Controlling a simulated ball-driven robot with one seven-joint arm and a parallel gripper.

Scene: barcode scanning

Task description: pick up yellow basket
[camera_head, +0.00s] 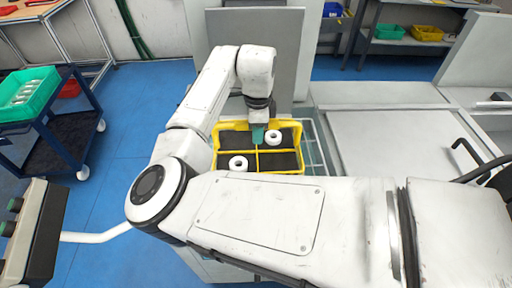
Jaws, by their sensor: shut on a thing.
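The yellow basket (290,125) is in the middle of the head view, on a grey station top. It has a yellow rim, yellow dividers and dark compartment floors. One white ring-shaped part (238,163) lies in the near left compartment and another (273,137) in the far right one. My gripper (258,138) points down at the middle of the basket and is shut on it, seemingly at the central divider. The fingertips are small and partly hidden. My arm covers the basket's near side, so I cannot tell whether it is lifted.
A blue cart (75,118) with a green crate (28,92) stands at left. A control box (35,235) is at near left. A grey panel (285,45) rises behind the basket. A flat light surface (385,140) lies right. Blue floor (125,115) is open between cart and station.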

